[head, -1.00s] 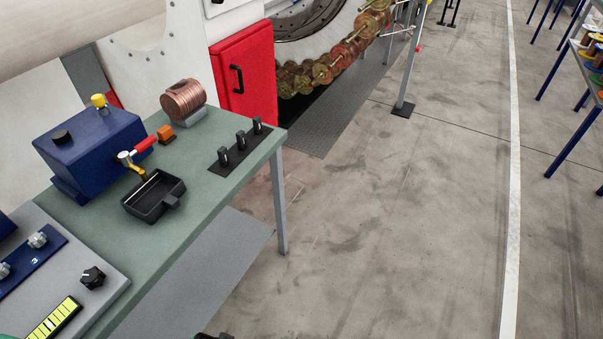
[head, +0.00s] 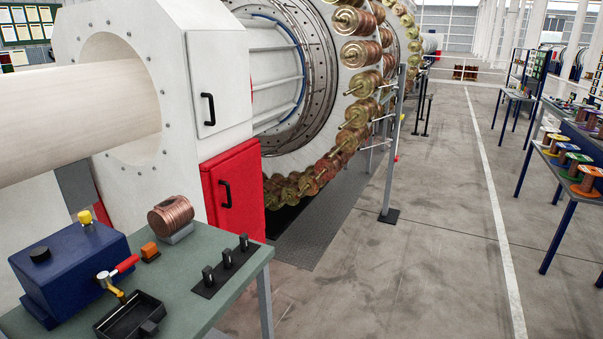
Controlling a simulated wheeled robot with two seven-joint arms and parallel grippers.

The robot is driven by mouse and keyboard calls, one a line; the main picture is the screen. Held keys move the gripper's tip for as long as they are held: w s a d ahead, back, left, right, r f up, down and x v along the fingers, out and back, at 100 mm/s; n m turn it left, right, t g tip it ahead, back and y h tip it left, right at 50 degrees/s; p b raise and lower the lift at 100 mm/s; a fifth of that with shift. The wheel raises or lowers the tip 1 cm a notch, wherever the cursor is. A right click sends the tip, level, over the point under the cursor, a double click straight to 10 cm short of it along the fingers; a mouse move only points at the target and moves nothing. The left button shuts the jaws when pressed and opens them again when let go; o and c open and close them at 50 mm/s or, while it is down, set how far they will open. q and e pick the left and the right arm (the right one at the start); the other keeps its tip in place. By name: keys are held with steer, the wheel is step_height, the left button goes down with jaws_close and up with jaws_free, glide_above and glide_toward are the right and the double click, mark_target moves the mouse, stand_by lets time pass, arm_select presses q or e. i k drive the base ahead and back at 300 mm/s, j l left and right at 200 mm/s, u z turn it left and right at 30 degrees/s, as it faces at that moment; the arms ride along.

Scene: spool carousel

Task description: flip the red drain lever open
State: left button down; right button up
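The red drain lever (head: 126,264) sits on a brass valve (head: 112,287) at the front right side of the blue tank (head: 70,262). The lever slants up and to the right, away from the spout. A black drip tray (head: 130,318) stands below the spout on the green bench top. The tank carries a yellow cap and a black cap on top. Neither of my grippers shows in the head view.
The green bench (head: 222,290) also holds a copper wire spool (head: 171,215), an orange block (head: 150,251) and a strip of black switches (head: 227,258). The carousel machine with a red cabinet (head: 234,190) stands behind. The floor to the right (head: 400,280) is clear.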

mark_target(104, 278)
steer(key=u, duration=1.25)
